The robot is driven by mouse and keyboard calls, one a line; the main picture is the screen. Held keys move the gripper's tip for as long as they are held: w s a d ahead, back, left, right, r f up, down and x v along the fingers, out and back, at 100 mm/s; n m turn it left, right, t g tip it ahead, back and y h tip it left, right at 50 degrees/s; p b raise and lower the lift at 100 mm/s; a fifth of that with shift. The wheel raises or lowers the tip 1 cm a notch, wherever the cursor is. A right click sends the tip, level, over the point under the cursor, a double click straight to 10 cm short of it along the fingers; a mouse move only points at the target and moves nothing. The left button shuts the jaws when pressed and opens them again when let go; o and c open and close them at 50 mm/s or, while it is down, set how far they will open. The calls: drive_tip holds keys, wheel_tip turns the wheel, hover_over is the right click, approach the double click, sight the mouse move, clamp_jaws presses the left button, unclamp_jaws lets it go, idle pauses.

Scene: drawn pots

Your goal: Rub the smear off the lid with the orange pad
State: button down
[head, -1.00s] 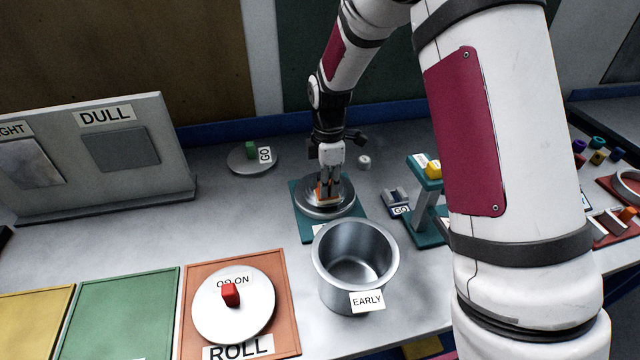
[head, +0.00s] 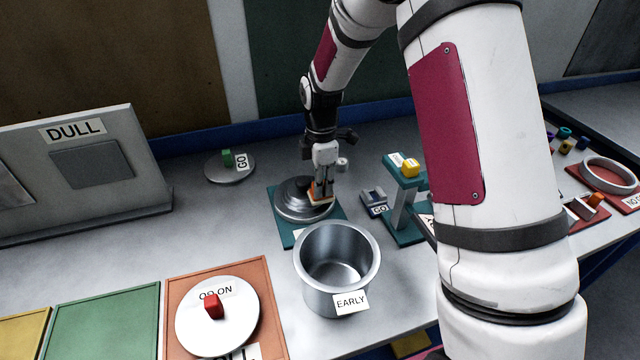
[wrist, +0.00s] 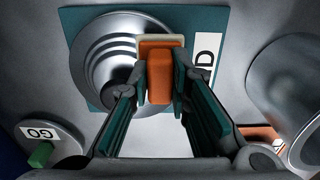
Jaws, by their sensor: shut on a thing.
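The round metal lid (head: 287,208) lies on a teal mat (head: 284,234), and its stepped rings show in the wrist view (wrist: 92,66). A dark knob (head: 303,184) shows on it in the head view. My gripper (head: 320,190) is shut on the orange pad (head: 319,200), which has a pale layer at its far end in the wrist view (wrist: 158,70). The pad is at the lid's right side, low over or on its surface; I cannot tell if it touches. I see no clear smear; the pad and fingers hide part of the lid.
An open metal pot (head: 335,262) labelled EARLY stands in front of the lid. A teal stand (head: 405,205) with a yellow block is to the right. A small GO lid (head: 228,172) with a green knob is behind left. Bare counter lies left of the mat.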

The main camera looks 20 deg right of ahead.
drive_tip(key=shift+r+p, duration=0.65)
drive_tip(key=shift+r, duration=2.3)
drive_tip(key=shift+r+p, duration=0.3)
drive_tip(key=shift+r, duration=1.2)
drive_tip(key=shift+a, duration=0.1)
